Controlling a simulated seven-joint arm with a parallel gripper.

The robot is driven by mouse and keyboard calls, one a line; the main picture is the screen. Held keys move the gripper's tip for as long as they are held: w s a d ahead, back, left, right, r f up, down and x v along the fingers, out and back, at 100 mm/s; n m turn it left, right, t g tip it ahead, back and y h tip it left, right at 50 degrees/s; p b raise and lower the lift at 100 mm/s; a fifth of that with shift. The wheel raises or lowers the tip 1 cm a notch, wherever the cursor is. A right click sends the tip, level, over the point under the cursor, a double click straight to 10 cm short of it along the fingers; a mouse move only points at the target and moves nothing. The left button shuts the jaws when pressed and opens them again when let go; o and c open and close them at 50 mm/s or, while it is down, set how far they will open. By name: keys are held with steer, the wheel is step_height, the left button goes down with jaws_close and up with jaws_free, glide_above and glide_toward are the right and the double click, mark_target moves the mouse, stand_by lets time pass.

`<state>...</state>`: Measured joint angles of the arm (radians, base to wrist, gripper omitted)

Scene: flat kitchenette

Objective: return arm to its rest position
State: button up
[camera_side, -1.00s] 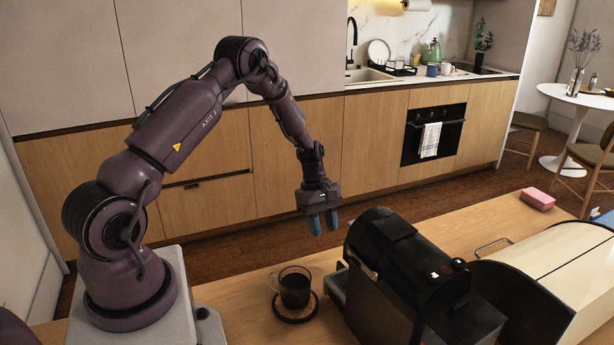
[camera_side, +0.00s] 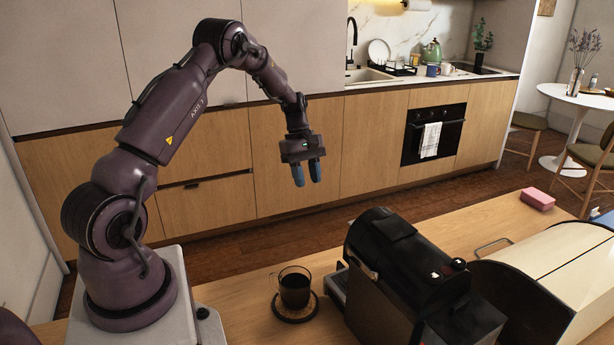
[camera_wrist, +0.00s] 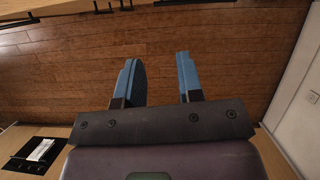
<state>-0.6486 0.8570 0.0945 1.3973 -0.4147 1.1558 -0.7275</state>
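My gripper (camera_side: 307,173) hangs in the air in the side view, well above and beyond the wooden counter, with its blue fingers pointing down. In the wrist view my gripper (camera_wrist: 159,80) has its two blue fingers apart with nothing between them, and the wooden floor (camera_wrist: 215,50) shows beyond. The arm is bent at the elbow, which is raised high over the base.
A glass cup of dark coffee (camera_side: 294,288) stands on a round coaster (camera_side: 283,313) on the counter (camera_side: 245,290). A black coffee machine (camera_side: 400,270) and a cream bread-box-like container (camera_side: 560,270) are to its right. A pink sponge (camera_side: 537,199) lies farther back.

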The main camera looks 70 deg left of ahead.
steer(key=s+d+r+m+t+y, duration=0.2)
steer(key=s+d+r+m, duration=0.7)
steer(key=d, duration=0.4)
steer(key=s+d+r+m+t+y, duration=0.2)
steer(key=s+d+r+m+t, duration=0.1)
steer(key=s+d+r+m, duration=0.6)
steer(key=shift+s+d+r+m, duration=0.25)
steer(key=shift+d+r+m, duration=0.25)
steer(key=shift+d+r, duration=1.25)
steer(key=shift+d+f, duration=0.15)
steer(key=shift+f, duration=0.05)
